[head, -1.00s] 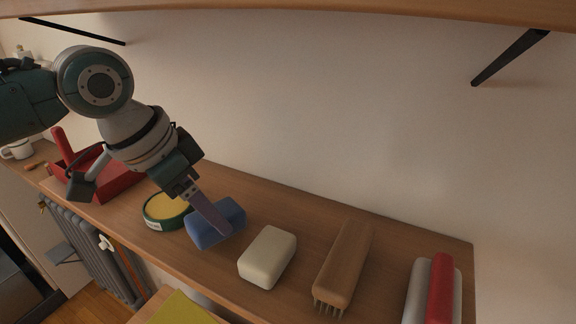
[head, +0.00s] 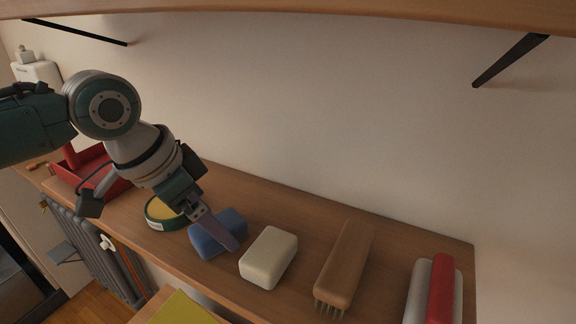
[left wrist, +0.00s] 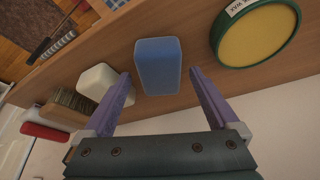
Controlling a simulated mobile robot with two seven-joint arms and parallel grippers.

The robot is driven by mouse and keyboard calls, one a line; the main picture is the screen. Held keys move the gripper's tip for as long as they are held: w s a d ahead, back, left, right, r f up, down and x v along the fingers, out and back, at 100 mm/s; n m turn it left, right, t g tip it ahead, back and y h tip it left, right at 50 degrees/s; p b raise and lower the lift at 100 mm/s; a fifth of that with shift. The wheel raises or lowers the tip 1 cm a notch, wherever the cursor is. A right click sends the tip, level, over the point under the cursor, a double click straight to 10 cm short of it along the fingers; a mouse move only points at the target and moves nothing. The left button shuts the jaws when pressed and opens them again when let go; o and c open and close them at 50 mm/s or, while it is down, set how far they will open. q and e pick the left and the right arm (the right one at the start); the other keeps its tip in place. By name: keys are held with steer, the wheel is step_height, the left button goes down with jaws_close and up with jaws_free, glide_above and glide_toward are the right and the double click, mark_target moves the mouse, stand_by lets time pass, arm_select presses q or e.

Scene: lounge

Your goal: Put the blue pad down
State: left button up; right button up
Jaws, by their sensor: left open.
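The blue pad (head: 208,243) lies on the wooden shelf between a green-rimmed round tin and a cream block. It also shows in the left wrist view (left wrist: 158,62), where it sits between and just beyond the two purple fingers. My left gripper (head: 228,238) is at the pad in the head view, one finger covering part of it. In the left wrist view my left gripper (left wrist: 158,85) is open, with gaps visible on both sides of the pad. My right gripper is in neither view.
The round tin (head: 158,211) and cream block (head: 268,258) flank the pad closely. A wooden brush (head: 345,262) and a red-and-white item (head: 440,290) stand further right. A red tray (head: 75,180) is at the left. The wall rises behind the shelf (head: 300,205).

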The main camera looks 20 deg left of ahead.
mark_target(201, 231)
arm_select(q)
steer(key=shift+s+a+r, duration=0.15)
steer(key=shift+r, duration=0.4)
steer(key=v, duration=0.3)
steer(key=shift+r, duration=0.15)
steer(key=shift+s+a, duration=2.7)
steer(key=shift+s, duration=2.85)
steer(key=s+d+f+n+y, duration=0.1)
steer(key=s+d+f+n, duration=0.1)
steer(key=s+d, duration=0.6)
steer(key=d+n, duration=0.1)
steer(key=d, duration=0.3)
steer(key=shift+d+y, duration=0.35)
steer(key=shift+y, duration=0.05)
steer(key=shift+s, duration=0.1)
